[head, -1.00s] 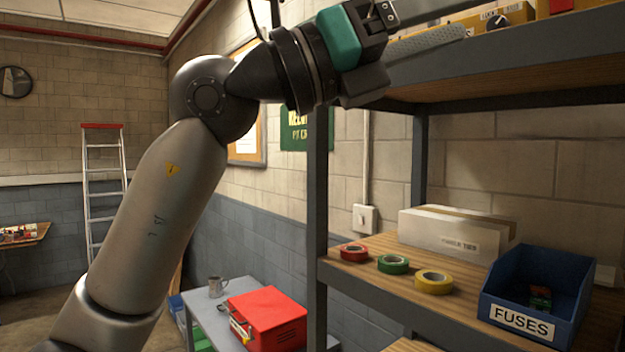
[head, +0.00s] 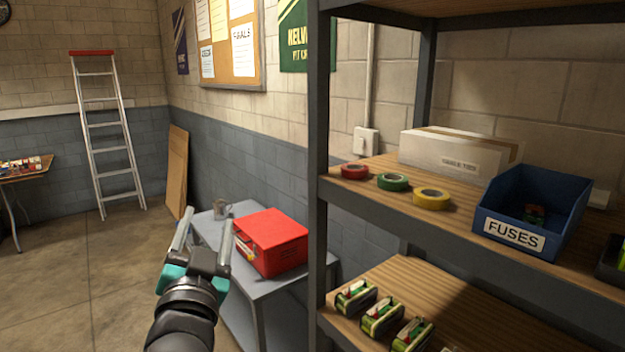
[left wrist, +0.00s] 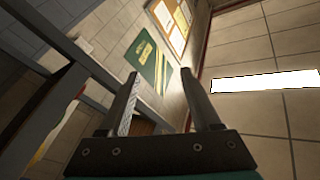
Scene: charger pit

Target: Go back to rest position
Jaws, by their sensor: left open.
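My left gripper (head: 203,232) is low in the head view, left of the shelf unit, in front of the small grey table. Its two fingers are apart and point up and away, with nothing between them. In the left wrist view the open, empty fingers (left wrist: 168,98) point toward the upper wall, with the green banner (left wrist: 148,60) beyond them. My right gripper shows in neither view.
The shelf unit's front post (head: 318,170) stands right of my left gripper. A red case (head: 272,240) and a mug (head: 221,208) are on the grey table (head: 262,290). The shelf holds tape rolls (head: 393,182) and a blue fuses bin (head: 540,205). The left floor (head: 75,270) is open.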

